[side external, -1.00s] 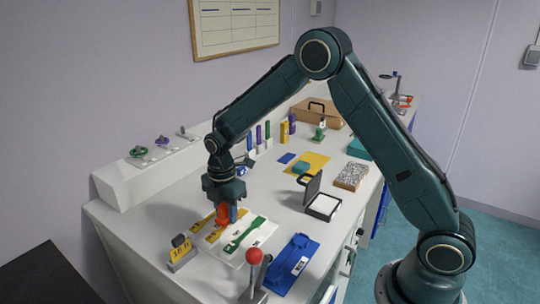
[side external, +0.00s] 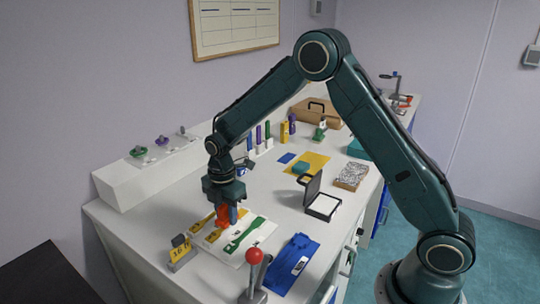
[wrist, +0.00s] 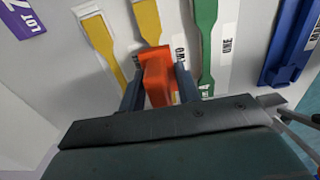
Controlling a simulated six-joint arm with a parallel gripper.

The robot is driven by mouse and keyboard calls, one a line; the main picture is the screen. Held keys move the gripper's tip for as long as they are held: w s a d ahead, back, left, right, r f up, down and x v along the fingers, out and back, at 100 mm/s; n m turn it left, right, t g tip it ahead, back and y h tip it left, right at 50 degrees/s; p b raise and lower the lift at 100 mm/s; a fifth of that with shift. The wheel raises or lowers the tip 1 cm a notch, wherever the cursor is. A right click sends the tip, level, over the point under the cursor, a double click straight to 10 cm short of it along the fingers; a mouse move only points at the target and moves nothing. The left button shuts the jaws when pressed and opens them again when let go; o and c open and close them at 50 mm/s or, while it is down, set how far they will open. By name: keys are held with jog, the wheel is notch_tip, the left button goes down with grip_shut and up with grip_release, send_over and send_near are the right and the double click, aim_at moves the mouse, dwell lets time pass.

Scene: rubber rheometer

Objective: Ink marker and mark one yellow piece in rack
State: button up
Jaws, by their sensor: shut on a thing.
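My gripper (side external: 229,216) is shut on an orange-red marker (wrist: 157,70), which also shows in the side view (side external: 221,216). The marker is held low over the white rack (side external: 226,256). In the wrist view it overlaps the middle yellow piece (wrist: 147,20) and hides its lower part; I cannot tell whether they touch. Another yellow piece (wrist: 99,40) lies to its left, and a green piece (wrist: 205,45) to its right. White labels beside the pieces read "TWO" and "ONE". An open black case with a white pad (side external: 322,205) stands to the right of the rack.
A yellow numbered block (side external: 181,253) stands left of the rack. A blue tray (side external: 290,262) lies to its right. A lever with a red knob (side external: 254,257) rises at the front edge. A yellow mat (side external: 313,161) and speckled box (side external: 351,177) lie farther back.

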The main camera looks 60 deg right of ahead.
jog(key=shift+r, duration=0.1)
jog(key=shift+r, duration=3.4)
